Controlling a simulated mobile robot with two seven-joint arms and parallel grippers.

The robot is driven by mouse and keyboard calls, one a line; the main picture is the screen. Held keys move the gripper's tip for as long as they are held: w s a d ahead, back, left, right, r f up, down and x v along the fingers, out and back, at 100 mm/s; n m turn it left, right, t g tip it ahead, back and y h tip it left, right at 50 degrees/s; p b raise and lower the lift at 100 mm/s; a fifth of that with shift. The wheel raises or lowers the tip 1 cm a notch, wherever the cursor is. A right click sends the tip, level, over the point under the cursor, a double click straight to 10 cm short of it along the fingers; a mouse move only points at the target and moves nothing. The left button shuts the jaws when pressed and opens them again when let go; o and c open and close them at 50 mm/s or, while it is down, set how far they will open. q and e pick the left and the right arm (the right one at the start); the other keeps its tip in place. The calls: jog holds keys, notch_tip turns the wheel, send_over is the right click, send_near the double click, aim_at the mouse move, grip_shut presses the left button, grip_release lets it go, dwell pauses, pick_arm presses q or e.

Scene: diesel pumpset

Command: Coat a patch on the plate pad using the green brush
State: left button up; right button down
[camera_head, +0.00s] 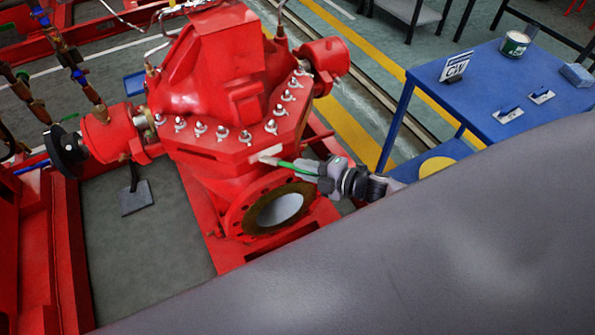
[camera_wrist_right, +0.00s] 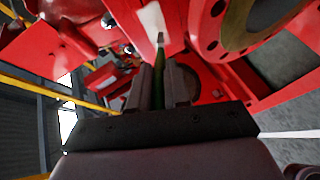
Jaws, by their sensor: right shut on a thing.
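My right gripper (camera_head: 322,172) is shut on the green brush (camera_head: 290,164), gripping its handle. In the right wrist view, the green handle (camera_wrist_right: 158,90) sits between the two fingers of my gripper (camera_wrist_right: 160,72). A whitish patch (camera_wrist_right: 152,20) shows at the brush tip there. My left gripper is out of view.
A blue table (camera_head: 470,100) at right holds a can (camera_head: 515,44), a sign (camera_head: 454,68), a blue block (camera_head: 577,75) and two small blue-and-white items (camera_head: 509,113). Flange bolts (camera_head: 245,137) and the open port (camera_head: 280,209) lie close to the brush.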

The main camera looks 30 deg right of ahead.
jog(key=a, duration=0.4)
dwell(0.4)
jog(key=shift+p, duration=0.3)
jog(key=shift+s+d+p, duration=0.15)
jog(key=shift+s+p, duration=0.75)
jog(key=shift+s, duration=2.15)
jog(key=s, duration=0.2)
jog(key=shift+s+p, duration=0.4)
